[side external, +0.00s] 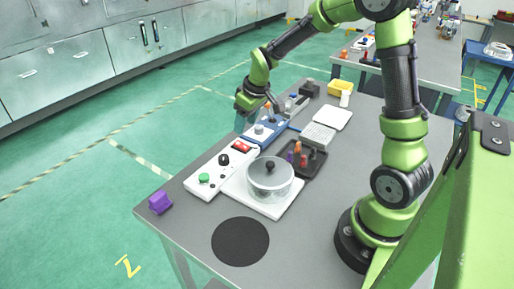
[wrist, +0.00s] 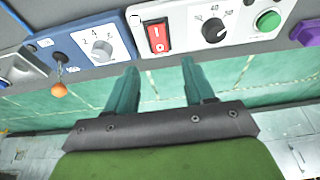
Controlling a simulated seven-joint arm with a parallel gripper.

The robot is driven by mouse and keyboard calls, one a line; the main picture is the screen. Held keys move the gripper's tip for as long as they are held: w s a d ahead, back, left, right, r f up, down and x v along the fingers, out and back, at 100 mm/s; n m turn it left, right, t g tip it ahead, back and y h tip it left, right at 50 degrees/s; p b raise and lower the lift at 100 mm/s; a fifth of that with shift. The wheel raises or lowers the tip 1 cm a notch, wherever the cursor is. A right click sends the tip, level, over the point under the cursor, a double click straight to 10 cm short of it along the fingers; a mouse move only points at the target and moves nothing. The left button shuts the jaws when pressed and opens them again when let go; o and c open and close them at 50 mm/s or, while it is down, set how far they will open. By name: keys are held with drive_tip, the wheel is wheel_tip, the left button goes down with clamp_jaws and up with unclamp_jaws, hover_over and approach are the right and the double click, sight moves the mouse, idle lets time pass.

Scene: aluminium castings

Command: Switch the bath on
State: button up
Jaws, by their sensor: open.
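The bath is a white unit with a lidded clear pot (side external: 270,179) on it. Its white control panel (side external: 191,184) carries a red rocker switch (side external: 241,147), a black dial (side external: 223,159) and a green button (side external: 204,178). In the wrist view the red rocker switch (wrist: 158,37), marked I and O, lies just beyond my fingertips, with the black dial (wrist: 214,30) and green button (wrist: 267,20) to its right. I cannot tell which way the rocker is pressed. My gripper (wrist: 159,64) is open and empty, apart from the panel; it also shows in the side view (side external: 242,120).
A blue unit with a pale knob (wrist: 102,47) and an orange-tipped lever (wrist: 59,89) adjoins the panel. A dark tray (side external: 316,166) of small coloured parts is behind the pot. A purple block (side external: 160,202) sits at the table corner, and a black disc (side external: 240,241) lies in front.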

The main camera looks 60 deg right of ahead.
drive_tip(key=v, duration=0.9)
drive_tip(key=s+a+r+m+t+y, duration=0.1)
drive_tip(key=s+a+r+m+t, duration=0.1)
drive_tip(key=s+a, duration=0.4)
drive_tip(key=s+a+r+m+t+y, duration=0.1)
drive_tip(key=s+a+r+m, duration=0.1)
drive_tip(key=s+a, duration=0.4)
drive_tip(key=s+r, duration=0.1)
drive_tip(key=s, duration=0.2)
drive_tip(key=shift+s+a+t, duration=0.4)
